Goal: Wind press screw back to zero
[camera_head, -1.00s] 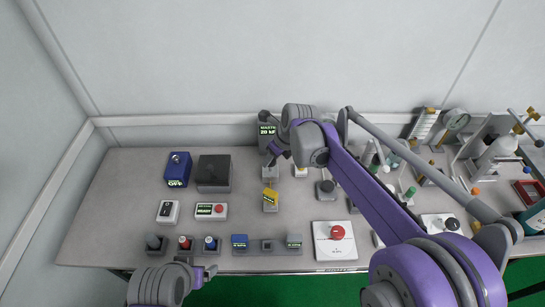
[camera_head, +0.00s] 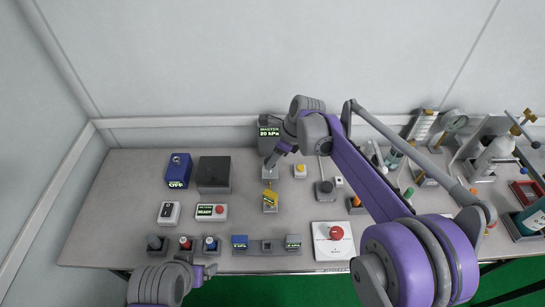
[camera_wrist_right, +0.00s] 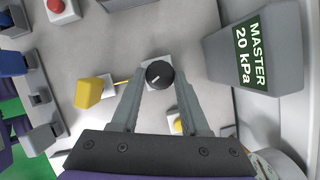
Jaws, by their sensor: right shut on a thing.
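The press screw is a black round knob (camera_wrist_right: 159,75) with a white pointer line, on a light square base. My right gripper (camera_head: 271,164) reaches down to it, and in the right wrist view its fingers (camera_wrist_right: 158,88) are shut on the knob's sides. In the head view the gripper hides most of the knob. The master gauge (camera_head: 269,131) beside it reads "MASTER 20 kPa", and this also shows in the right wrist view (camera_wrist_right: 262,48). My left gripper (camera_head: 208,272) hangs at the table's front left edge; its jaws are unclear.
A blue box (camera_head: 178,171) marked OFF and a dark box (camera_head: 214,175) are left. A panel with a red button (camera_head: 333,240) is front right. Glassware and stands crowd the right side.

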